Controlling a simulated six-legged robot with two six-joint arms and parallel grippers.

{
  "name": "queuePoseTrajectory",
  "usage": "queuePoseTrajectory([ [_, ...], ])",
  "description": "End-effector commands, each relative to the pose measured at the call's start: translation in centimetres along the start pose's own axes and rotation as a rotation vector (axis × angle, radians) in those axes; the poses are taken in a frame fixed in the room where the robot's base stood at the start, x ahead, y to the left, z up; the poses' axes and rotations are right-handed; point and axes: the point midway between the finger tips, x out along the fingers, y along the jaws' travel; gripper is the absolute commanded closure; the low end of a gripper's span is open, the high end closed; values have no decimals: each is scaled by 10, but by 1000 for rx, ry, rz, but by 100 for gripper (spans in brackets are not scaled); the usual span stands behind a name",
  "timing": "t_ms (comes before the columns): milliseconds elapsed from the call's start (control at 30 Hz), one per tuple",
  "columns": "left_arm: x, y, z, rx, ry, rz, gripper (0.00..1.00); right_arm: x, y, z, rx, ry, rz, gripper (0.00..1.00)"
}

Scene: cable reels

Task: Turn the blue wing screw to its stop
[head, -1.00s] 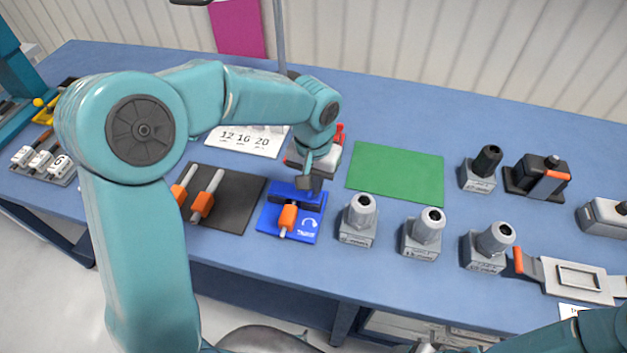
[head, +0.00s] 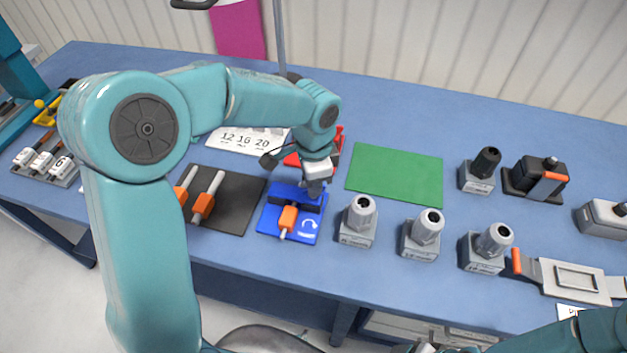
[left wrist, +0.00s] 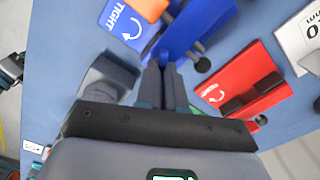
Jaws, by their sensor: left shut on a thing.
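The blue screw fixture (head: 274,222) stands on the table in the head view, with an orange clamp piece (head: 288,218), a dark bar and a white turn arrow. My left gripper (head: 314,190) points down at its back right corner and is shut on the blue wing screw. The wing itself is mostly hidden by the fingers. In the left wrist view the closed fingers (left wrist: 166,78) meet the blue fixture (left wrist: 205,22); its label with the arrow lies at upper left. My right arm shows at lower right of the head view, its gripper out of sight.
A red fixture (left wrist: 240,78) lies close beside the left gripper, also behind it in the head view (head: 337,140). A dark mat (head: 235,190) with orange-handled pieces is left. Several grey socket blocks (head: 357,222) stand right. The green mat (head: 397,175) is bare.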

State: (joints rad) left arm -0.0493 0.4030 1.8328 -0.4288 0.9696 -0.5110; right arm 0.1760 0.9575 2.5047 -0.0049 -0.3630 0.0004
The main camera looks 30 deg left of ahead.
Motion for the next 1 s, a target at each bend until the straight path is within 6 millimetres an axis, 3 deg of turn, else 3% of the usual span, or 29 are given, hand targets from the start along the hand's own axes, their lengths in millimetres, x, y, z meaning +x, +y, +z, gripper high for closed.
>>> queuePoseTrajectory([
  [500,-2,0,0,397,1,-3,100,-8,-3,0,0,0,0,34],
  [1000,-1,-1,0,517,1,-4,100,-10,-4,0,0,0,0,34],
])
